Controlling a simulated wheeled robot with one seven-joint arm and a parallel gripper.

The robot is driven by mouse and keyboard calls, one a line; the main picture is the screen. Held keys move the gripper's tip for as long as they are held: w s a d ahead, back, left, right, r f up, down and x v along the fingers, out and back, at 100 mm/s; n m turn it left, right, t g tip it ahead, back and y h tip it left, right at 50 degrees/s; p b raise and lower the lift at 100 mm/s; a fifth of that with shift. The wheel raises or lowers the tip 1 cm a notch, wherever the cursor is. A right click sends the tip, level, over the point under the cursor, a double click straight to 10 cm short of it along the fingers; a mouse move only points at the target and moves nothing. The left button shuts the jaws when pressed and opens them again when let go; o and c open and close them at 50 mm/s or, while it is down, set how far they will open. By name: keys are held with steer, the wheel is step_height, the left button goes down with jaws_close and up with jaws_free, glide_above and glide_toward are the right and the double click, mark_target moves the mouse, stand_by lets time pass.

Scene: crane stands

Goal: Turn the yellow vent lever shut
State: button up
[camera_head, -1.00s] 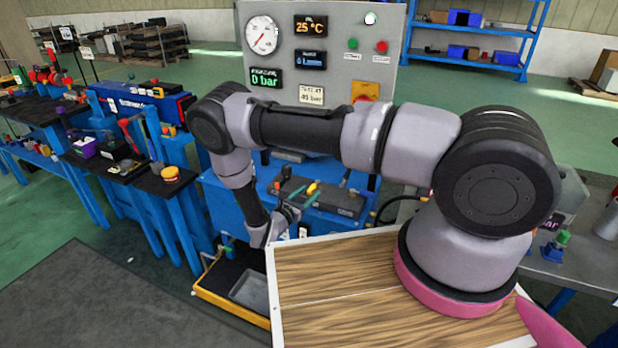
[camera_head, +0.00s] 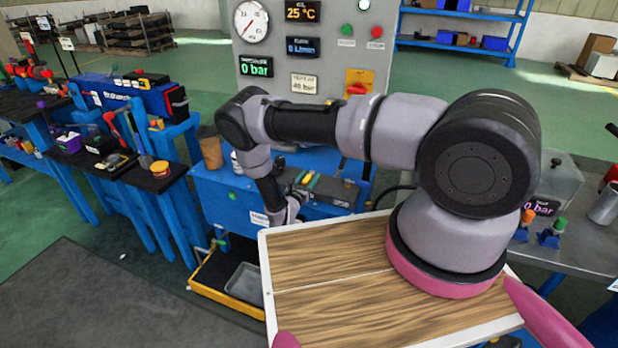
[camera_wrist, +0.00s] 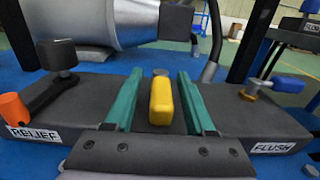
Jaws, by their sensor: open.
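The yellow vent lever (camera_wrist: 161,101) stands on a dark block in the wrist view, between the two teal fingers of my gripper (camera_wrist: 159,75). A gap shows on each side of the lever, so the fingers are apart from it and open. The lever's base is partly hidden by my gripper's dark front plate. In the head view my gripper (camera_head: 298,188) is small at the end of my forearm, over the blue stand, and the lever is hard to make out there.
A silver cylinder (camera_wrist: 75,22) lies behind. The grey panel (camera_head: 275,85) stands behind the stand, its display reading 0 bar.

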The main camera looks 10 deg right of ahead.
steer(key=shift+w+d, duration=0.15)
steer(key=shift+c, duration=0.3)
jaws_close()
stand_by(1.1)
